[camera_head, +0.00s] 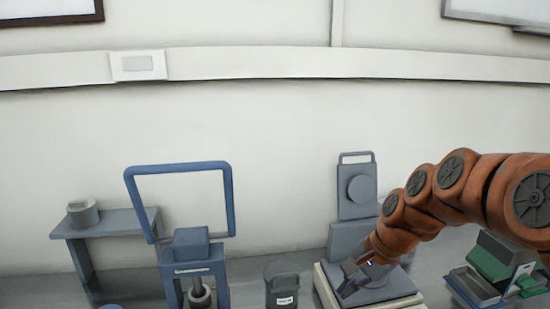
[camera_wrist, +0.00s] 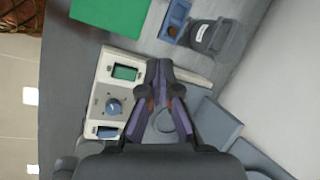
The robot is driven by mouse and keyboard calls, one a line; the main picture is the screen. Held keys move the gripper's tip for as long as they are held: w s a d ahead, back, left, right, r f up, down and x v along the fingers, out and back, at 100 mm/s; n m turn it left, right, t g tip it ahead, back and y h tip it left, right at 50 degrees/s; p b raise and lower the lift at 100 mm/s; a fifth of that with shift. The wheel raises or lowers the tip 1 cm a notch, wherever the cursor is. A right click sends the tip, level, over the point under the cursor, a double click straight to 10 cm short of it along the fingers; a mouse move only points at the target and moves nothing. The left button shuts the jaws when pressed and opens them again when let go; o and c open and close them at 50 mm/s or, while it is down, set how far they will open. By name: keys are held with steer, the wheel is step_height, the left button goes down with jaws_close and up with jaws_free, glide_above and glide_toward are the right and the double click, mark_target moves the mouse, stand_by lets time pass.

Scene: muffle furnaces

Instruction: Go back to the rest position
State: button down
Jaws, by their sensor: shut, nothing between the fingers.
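My gripper (camera_head: 354,281) is at the lower right of the head view, at the end of my orange arm. It points down and to the left over a low beige device with a grey top (camera_head: 388,289). In the wrist view my gripper (camera_wrist: 160,68) is shut, its fingers meeting with nothing between them. I cannot tell whether the fingertips touch the device.
A dark grey container (camera_head: 281,288) stands left of my gripper. A blue-framed apparatus (camera_head: 192,246) and a grey stand (camera_head: 106,223) are farther left. A grey upright panel (camera_head: 357,190) rises behind the device. Green and grey boxes (camera_head: 490,263) lie at right.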

steer(key=s+d+f+n+g+h, duration=0.1)
steer(key=s+f+n, duration=0.1)
steer(key=s, duration=0.6)
steer(key=s+d+f+n+g+h, duration=0.1)
steer(key=s+f+n+h, duration=0.1)
steer(key=s+n, duration=0.3)
steer(key=s+d+f+n+g+h, duration=0.1)
steer(key=s+n, duration=0.2)
steer(key=s, duration=1)
steer(key=shift+s+f+g, duration=0.25)
steer(key=shift+f+g, duration=0.05)
steer(key=shift+f, duration=0.1)
